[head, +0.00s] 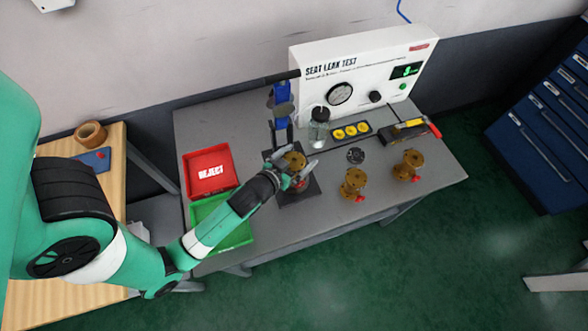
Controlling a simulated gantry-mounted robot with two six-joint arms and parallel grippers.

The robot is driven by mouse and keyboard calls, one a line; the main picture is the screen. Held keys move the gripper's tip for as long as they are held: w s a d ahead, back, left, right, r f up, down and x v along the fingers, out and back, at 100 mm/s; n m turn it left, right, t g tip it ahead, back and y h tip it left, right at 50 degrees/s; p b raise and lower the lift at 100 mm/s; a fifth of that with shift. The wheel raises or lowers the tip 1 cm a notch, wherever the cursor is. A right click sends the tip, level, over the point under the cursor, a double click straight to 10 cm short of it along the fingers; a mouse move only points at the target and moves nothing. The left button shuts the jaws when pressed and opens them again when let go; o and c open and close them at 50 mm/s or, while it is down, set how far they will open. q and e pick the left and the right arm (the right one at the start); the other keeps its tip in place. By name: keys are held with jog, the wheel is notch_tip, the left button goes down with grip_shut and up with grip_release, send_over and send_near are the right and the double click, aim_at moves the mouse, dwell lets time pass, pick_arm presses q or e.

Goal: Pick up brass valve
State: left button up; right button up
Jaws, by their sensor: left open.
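A brass valve (293,160) stands upright on the black base of a blue clamp stand (282,105). Two more brass valves stand on the grey table to the right, a nearer one (353,182) and a farther one (408,164), each with a small red part low on its side. My left gripper (298,180) is open at the front of the valve on the stand and hides its lower part. I cannot tell whether the fingers touch that valve. My right gripper is not in view.
A red REJECT tray (209,170) and a green tray (232,238), partly behind my left arm, are on the table's left. A white SEAT LEAK TEST panel (360,75) stands at the back. A jar (318,132) and yellow-ringed strip (350,132) are before it.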

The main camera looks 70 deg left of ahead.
pick_arm(q)
jog(key=shift+w+a+f, duration=0.15)
jog(key=shift+w+a, duration=0.05)
jog(key=shift+w, duration=0.05)
grip_shut()
jog(key=shift+r, duration=0.2)
dwell(0.3)
